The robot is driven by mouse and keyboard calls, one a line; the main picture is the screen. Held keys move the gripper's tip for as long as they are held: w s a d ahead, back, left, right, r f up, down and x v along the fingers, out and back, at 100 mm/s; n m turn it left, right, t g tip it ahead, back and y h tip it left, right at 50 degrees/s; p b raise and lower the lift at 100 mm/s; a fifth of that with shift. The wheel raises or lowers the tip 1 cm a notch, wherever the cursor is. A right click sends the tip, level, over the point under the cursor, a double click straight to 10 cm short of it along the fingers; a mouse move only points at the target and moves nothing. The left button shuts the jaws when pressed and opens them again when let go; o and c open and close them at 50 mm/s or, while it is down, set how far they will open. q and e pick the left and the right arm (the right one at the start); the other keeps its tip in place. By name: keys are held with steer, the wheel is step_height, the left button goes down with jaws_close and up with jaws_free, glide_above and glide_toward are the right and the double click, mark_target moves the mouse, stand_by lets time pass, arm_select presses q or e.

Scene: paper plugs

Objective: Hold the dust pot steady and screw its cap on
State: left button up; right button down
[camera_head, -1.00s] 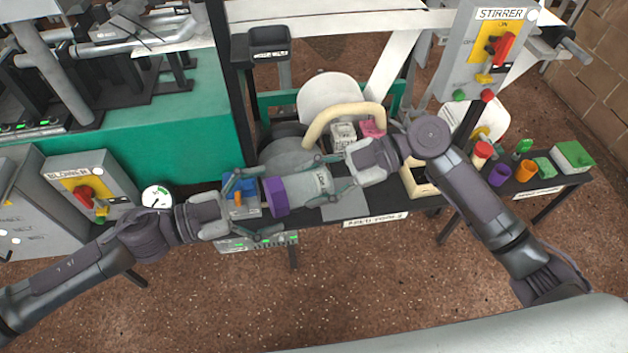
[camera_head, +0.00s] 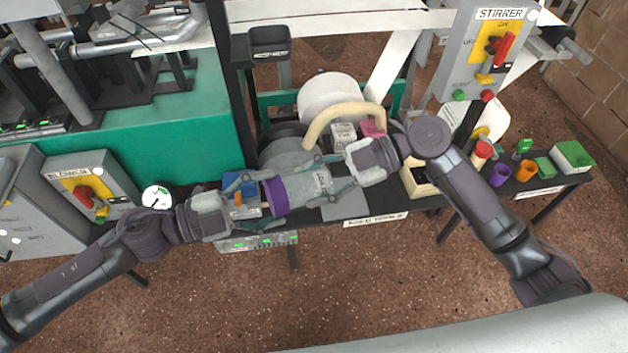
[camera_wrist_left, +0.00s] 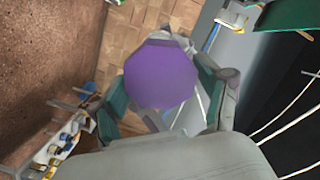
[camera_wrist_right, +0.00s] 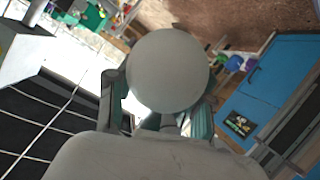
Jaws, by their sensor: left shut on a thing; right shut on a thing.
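The dust pot (camera_head: 308,186) is a pale grey cylinder with a label, lying roughly level above the bench in the head view. Its purple cap (camera_head: 276,196) sits in line at the pot's left end and appears to touch it; the threads are hidden. My right gripper (camera_head: 328,180) is shut on the pot from the right. The pot's round grey end (camera_wrist_right: 167,72) fills the middle of the right wrist view. My left gripper (camera_head: 260,200) is shut on the cap from the left. The cap's purple face (camera_wrist_left: 160,76) shows between its fingers in the left wrist view.
The narrow dark bench with a blue box (camera_head: 232,184) lies under the pot. A cream tray (camera_head: 418,180) stands right of it. A pale curved hose (camera_head: 342,116) rises behind. The blower box (camera_head: 88,188) is at left, the stirrer box (camera_head: 485,50) at upper right.

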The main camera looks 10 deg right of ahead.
arm_select(q)
steer(key=m, duration=0.8)
steer(key=shift+m, duration=0.3)
steer(key=o, duration=1.3)
steer(key=shift+c, duration=0.2)
steer(key=v, duration=1.2)
steer(key=shift+w, duration=0.1)
